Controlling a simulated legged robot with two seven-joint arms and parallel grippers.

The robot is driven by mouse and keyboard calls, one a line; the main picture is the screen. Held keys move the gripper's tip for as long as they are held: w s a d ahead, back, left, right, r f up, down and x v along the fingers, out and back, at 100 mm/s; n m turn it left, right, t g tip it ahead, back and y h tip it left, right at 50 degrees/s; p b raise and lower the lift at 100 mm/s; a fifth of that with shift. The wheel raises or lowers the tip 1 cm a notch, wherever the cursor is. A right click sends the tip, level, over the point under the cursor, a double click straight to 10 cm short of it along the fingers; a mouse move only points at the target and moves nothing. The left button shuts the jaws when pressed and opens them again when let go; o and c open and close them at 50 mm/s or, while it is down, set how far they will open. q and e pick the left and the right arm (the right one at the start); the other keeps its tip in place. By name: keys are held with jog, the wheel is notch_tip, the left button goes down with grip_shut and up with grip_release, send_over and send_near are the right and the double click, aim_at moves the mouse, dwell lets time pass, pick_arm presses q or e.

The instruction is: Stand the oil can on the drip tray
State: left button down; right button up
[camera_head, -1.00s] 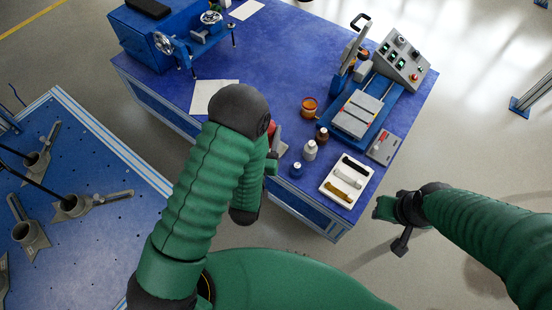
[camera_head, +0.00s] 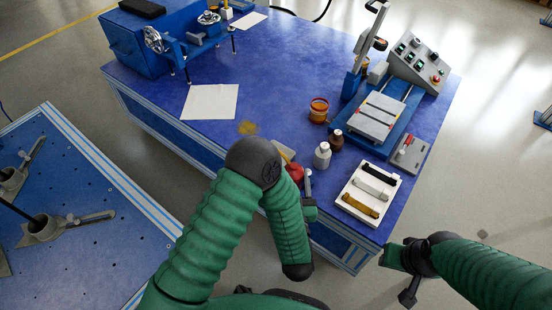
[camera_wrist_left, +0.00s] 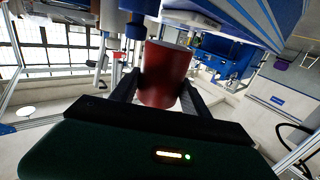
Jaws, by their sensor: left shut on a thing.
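My left gripper (camera_wrist_left: 158,92) is shut on a red can (camera_wrist_left: 166,70), which sits between its two dark fingers in the left wrist view. In the head view the can (camera_head: 295,172) shows as a small red patch beside my left arm, over the near edge of the blue table. A pale, yellow-edged flat thing (camera_head: 284,150) just behind the can may be the drip tray; my arm hides most of it. I cannot tell whether the can touches it. My right gripper (camera_head: 396,256) is at the lower right, away from the table; its jaws are unclear.
On the blue table (camera_head: 270,75) stand a white bottle (camera_head: 322,155), a brown bottle (camera_head: 336,139), an orange jar (camera_head: 318,110) and a white tray with strips (camera_head: 358,214). A press (camera_head: 382,112) stands behind.

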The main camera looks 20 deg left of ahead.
pick_arm(q)
jog(key=w+a+b, duration=0.1)
jog(key=w+a, duration=0.1)
jog(key=w, duration=0.1)
jog(key=w+a+f+b, duration=0.1)
jog(key=w+a+b, duration=0.1)
jog(key=w+a, duration=0.1)
jog(key=w+a+b, duration=0.2)
jog(key=w, duration=0.2)
jog(key=shift+w+a+f, duration=0.15)
jog(key=shift+f, duration=0.1)
jog(key=shift+x, duration=0.75)
jog(key=shift+w+a+b, duration=0.5)
jog(key=shift+w+b, duration=0.05)
jog(key=shift+b, duration=0.1)
jog(key=f, duration=0.1)
jog(key=f+b, duration=0.2)
jog(key=shift+w+a+f, duration=0.2)
jog(key=shift+w, duration=0.1)
jog(key=shift+r, duration=0.2)
jog(key=shift+f, duration=0.25)
jog(key=c, duration=0.5)
grip_release()
